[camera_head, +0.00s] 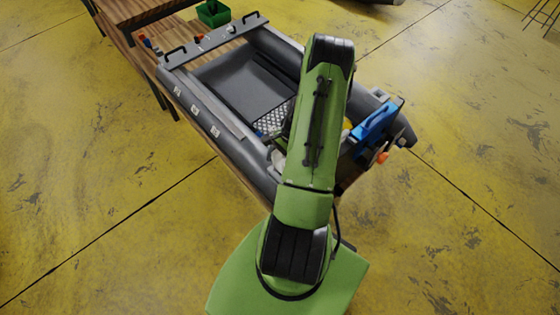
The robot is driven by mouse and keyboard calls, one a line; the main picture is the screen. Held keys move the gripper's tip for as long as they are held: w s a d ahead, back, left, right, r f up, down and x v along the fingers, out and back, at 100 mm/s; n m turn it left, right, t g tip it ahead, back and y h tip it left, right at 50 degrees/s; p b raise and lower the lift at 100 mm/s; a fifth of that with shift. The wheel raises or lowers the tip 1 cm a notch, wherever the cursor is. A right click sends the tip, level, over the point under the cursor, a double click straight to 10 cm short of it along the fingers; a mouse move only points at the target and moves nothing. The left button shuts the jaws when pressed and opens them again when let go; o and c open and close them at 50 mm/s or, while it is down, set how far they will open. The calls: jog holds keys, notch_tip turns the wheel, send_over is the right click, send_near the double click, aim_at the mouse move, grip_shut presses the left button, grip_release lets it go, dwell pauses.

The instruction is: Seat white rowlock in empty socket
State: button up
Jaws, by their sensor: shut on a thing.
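A grey inflatable boat (236,141) lies on a wooden bench, partly covered by my green arm. Several small pale patches (195,110) run along its left tube; I cannot tell whether any is an empty socket. A small white piece (278,160) shows at the left edge of my arm, near the boat's near end; I cannot tell whether it is the white rowlock. My arm reaches over the boat's near right part and hides what is behind it. My gripper is hidden behind the arm, so its jaws and what they hold do not show.
A blue clamp-like part (377,121) with an orange knob (383,158) sits at the boat's near right end. A grey board (213,41) with black handles crosses the far end. A green bin (213,13) stands behind it. Yellow floor (90,180) is clear at left.

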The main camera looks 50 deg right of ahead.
jog(key=shift+f+b, duration=1.25)
jog(key=shift+f, duration=0.2)
jog(key=o, duration=1.1)
jog(key=v, duration=1.5)
jog(key=shift+d+r+p, duration=0.25)
jog(key=shift+r+p, duration=0.05)
jog(key=shift+r, duration=0.05)
